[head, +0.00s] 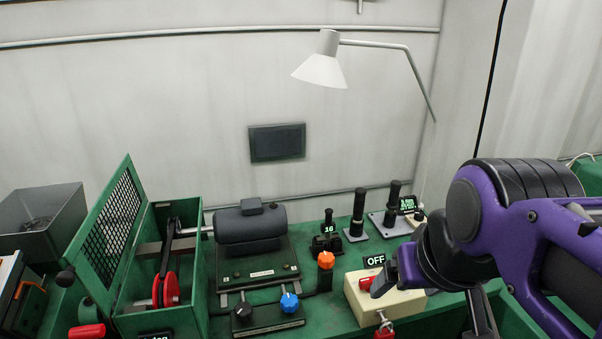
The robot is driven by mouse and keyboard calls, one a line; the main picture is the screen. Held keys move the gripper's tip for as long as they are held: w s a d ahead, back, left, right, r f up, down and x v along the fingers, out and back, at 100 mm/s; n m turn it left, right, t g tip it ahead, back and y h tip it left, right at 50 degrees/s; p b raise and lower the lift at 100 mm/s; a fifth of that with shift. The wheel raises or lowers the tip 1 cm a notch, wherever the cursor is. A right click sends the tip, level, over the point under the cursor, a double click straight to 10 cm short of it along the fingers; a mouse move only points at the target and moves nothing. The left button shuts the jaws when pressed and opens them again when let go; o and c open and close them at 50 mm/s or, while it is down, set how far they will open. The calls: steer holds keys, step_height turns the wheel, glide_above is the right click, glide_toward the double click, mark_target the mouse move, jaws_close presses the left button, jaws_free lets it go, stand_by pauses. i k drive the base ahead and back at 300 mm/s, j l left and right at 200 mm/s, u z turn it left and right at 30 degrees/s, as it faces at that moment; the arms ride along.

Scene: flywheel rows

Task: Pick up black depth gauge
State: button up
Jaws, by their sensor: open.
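A small black device with a lit number display (327,239) stands upright on the green bench behind the orange knob; it looks like the black depth gauge, though I cannot be sure. My gripper (430,303) is at the lower right on my purple arm. It is open, with one dark finger in front of the cream switch box and the other farther right. The space between the fingers looks empty. My gripper is right of the display device and nearer to me, apart from it.
The cream switch box (360,304) with an OFF sign is close to my gripper. Upright black handles (358,213) stand behind it. A motor (250,231) and an open green mesh guard (112,213) are left. A white lamp (322,71) hangs above.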

mark_target(329, 226)
steer(key=u, duration=1.4)
steer(key=z, duration=1.25)
steer(key=k+u, duration=0.2)
steer(key=k, duration=0.15)
steer(key=i+l+u, duration=0.1)
steer(key=i+l, duration=0.5)
